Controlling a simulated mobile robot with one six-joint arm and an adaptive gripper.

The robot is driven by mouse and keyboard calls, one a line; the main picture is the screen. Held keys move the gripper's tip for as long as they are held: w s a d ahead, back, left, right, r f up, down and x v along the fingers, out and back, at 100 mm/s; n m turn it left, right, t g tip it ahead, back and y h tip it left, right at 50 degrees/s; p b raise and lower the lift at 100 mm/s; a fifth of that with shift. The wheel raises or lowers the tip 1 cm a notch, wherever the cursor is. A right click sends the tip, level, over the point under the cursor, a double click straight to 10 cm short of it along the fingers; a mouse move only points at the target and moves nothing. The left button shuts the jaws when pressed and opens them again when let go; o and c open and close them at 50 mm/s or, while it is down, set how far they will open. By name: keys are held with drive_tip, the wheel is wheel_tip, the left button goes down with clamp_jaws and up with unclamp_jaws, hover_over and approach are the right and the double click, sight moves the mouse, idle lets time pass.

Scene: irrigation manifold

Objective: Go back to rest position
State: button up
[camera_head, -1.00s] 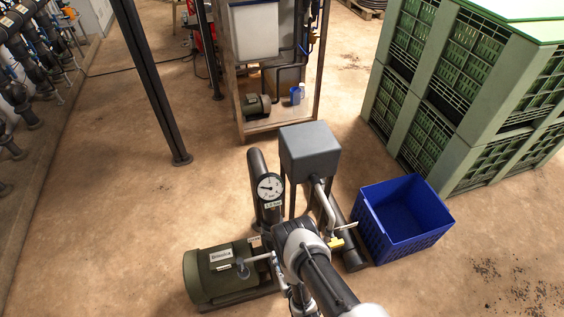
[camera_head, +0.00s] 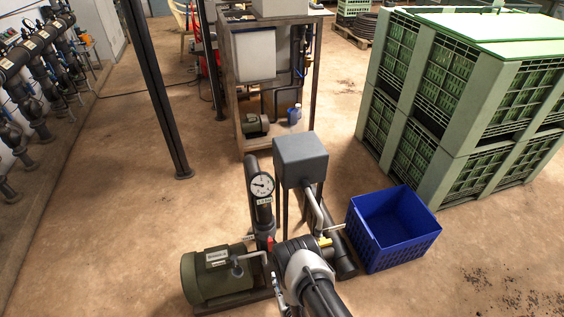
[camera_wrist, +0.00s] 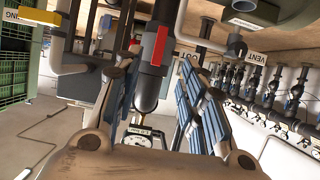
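My gripper shows in the wrist view (camera_wrist: 155,85) with its two blue-padded fingers spread apart and nothing between them. A dark pipe with a red lever (camera_wrist: 155,45) stands beyond the gap, apart from the fingers as far as I can tell. In the head view my arm comes in from the bottom and hides the gripper and part of the pipework. The round gauge (camera_head: 262,185) is on the upright pipe left of the grey box (camera_head: 301,158). The red lever also shows in the head view (camera_head: 270,243), beside my arm.
A green motor (camera_head: 217,275) is left of my arm. A blue crate (camera_head: 405,255) stands to the right, close to the pipes. Stacked green bins (camera_head: 440,165) stand behind it. A dark post (camera_head: 160,100) rises at the left. Bare floor lies left of the motor.

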drive_tip(key=w+r+m+g+h, duration=0.1)
drive_tip(key=w+r+g, duration=0.1)
drive_tip(key=w+r, duration=1.45)
drive_tip(key=s+d+r+g+h, duration=0.1)
drive_tip(key=d+r, duration=0.1)
drive_tip(key=r, duration=0.9)
drive_tip(key=s+d+r+g, duration=0.1)
drive_tip(key=s+d+r, duration=0.1)
drive_tip(key=r, duration=0.8)
drive_tip(key=s+d+r+m+g, duration=0.1)
drive_tip(key=s+d+r, duration=0.2)
drive_tip(key=s+r, duration=0.4)
drive_tip(key=s+d+r+g, duration=0.1)
drive_tip(key=s+d+r, duration=0.1)
drive_tip(key=s+r, duration=0.5)
drive_tip(key=s+d+r+g, duration=0.1)
drive_tip(key=s+d+r, duration=0.1)
drive_tip(key=s, duration=0.9)
drive_tip(key=s+d+r+m+g+h, duration=0.1)
drive_tip(key=s+r, duration=0.3)
drive_tip(key=s, duration=0.7)
drive_tip(key=shift+s+d, duration=0.15)
drive_tip(key=shift+d, duration=0.6)
